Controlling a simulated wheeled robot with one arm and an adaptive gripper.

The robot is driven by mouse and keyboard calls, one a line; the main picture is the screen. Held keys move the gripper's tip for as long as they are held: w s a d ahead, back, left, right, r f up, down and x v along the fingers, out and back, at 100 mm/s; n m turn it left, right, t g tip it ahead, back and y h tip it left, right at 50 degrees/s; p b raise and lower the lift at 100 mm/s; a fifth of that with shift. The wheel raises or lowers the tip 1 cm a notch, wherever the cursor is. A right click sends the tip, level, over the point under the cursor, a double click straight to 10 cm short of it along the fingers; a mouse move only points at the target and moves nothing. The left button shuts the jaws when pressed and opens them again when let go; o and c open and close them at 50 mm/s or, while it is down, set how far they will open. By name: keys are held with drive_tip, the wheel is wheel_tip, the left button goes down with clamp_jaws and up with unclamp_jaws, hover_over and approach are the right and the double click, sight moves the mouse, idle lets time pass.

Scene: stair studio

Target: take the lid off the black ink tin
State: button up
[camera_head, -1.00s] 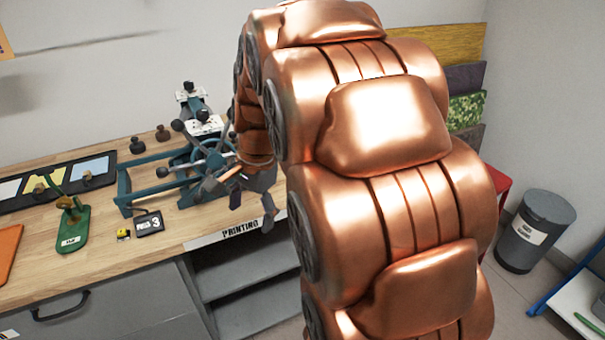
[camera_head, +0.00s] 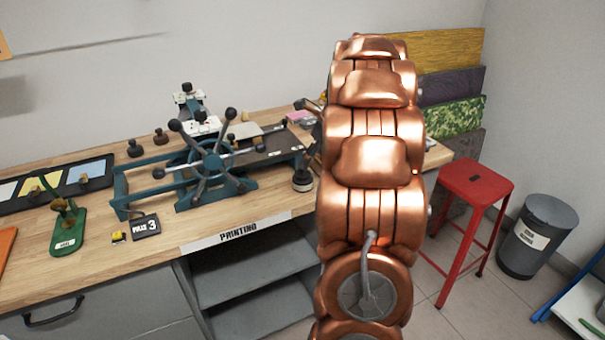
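A small round dark container (camera_head: 302,181) with a paler band stands near the front edge of the wooden bench, just left of my arm. It may be the black ink tin, but no label is readable and I cannot tell how its lid sits. My copper arm rises in front of the bench's right part. My gripper is hidden behind the arm, so its fingers cannot be seen.
The blue-green press (camera_head: 210,165) with its spoked wheel fills the middle of the wooden bench (camera_head: 95,240). A green stand (camera_head: 68,232) and a "PULLS 3" counter (camera_head: 146,225) are left. A red stool (camera_head: 474,187) and grey bin (camera_head: 536,235) stand right.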

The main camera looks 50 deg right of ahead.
sight(303, 172)
drive_tip(key=shift+w+p+x, duration=0.1)
drive_tip(key=shift+p+x, duration=0.15)
drive_tip(key=shift+x, duration=1.25)
drive_tip(key=shift+w+p+x, duration=0.15)
drive_tip(key=shift+p+x, duration=0.1)
drive_tip(key=shift+x, duration=1.2)
drive_tip(key=shift+c, duration=0.5)
drive_tip(key=c, duration=0.9)
drive_tip(key=shift+r, duration=0.1)
drive_tip(key=shift+c, duration=0.2)
